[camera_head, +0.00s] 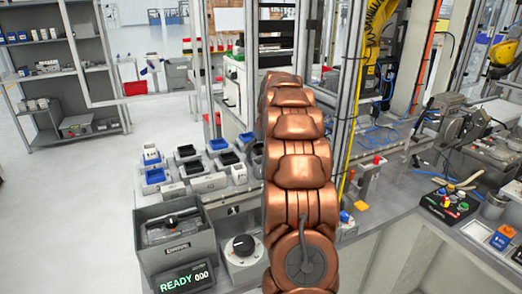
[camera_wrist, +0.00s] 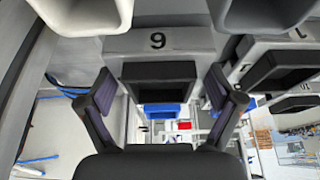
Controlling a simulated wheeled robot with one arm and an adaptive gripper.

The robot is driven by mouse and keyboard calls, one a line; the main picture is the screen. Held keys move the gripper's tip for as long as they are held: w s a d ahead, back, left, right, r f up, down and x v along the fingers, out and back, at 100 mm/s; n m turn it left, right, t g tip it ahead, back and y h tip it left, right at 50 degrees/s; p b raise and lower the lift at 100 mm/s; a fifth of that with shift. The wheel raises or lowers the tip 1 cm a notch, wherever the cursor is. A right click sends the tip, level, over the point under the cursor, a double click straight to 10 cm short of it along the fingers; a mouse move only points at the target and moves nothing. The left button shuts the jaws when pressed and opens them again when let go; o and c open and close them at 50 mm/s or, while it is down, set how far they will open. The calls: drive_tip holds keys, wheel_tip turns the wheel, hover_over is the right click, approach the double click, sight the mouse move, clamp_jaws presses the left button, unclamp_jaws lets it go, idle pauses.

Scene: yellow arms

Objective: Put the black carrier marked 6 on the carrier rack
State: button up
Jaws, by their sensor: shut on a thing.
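In the wrist view, my gripper (camera_wrist: 160,88) has its two dark fingers on either side of a black carrier (camera_wrist: 158,70), shut on its sides. A grey face with a digit that looks like a 6 (camera_wrist: 157,41) is right beside the black carrier. Whether the carrier still touches the surface under it I cannot tell. In the head view, my copper-coloured arm hides my gripper and the carrier it holds. Several black and blue carriers stand in rows on grey blocks on the bench, among them a black one (camera_head: 193,167). I cannot tell for sure which part is the carrier rack.
More dark carriers (camera_wrist: 277,68) stand close on the right in the wrist view. Two pale rounded containers (camera_wrist: 85,14) hang at the top edge. In the head view, a grey bin (camera_head: 177,265) and a white box with a black knob (camera_head: 243,248) stand beside my arm. Shelves (camera_head: 45,75) stand far left.

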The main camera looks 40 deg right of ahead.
drive_tip(key=shift+f, duration=0.35)
drive_tip(key=o, duration=1.1)
drive_tip(key=shift+r+p, duration=0.85)
drive_tip(key=shift+r, duration=2.65)
